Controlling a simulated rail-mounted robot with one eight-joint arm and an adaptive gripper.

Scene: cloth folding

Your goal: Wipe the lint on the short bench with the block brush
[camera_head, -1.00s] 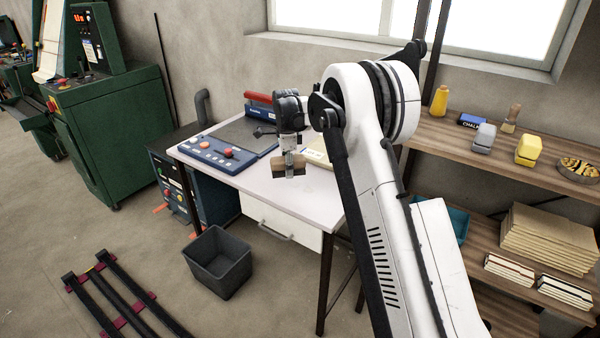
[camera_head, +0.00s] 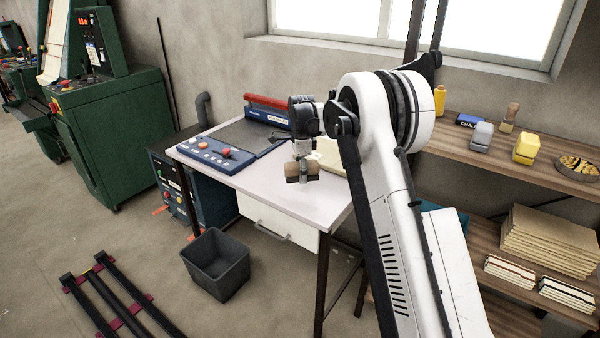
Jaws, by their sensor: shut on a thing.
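The short bench (camera_head: 265,193) has a pale top and a drawer below it. My gripper (camera_head: 302,165) points down over the right part of the bench top and is shut on the block brush (camera_head: 301,174), a brown wooden block. I cannot tell whether the brush touches the top or hangs just above it. No lint can be made out on the bench at this size. The far right of the bench top is partly hidden behind my arm.
A blue control panel with a flat plate (camera_head: 222,152) and a red-handled device (camera_head: 268,108) take up the bench's left and back. A grey bin (camera_head: 217,264) stands on the floor in front. Shelves (camera_head: 470,148) with bottles and boxes are at the right. The bench's front middle is clear.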

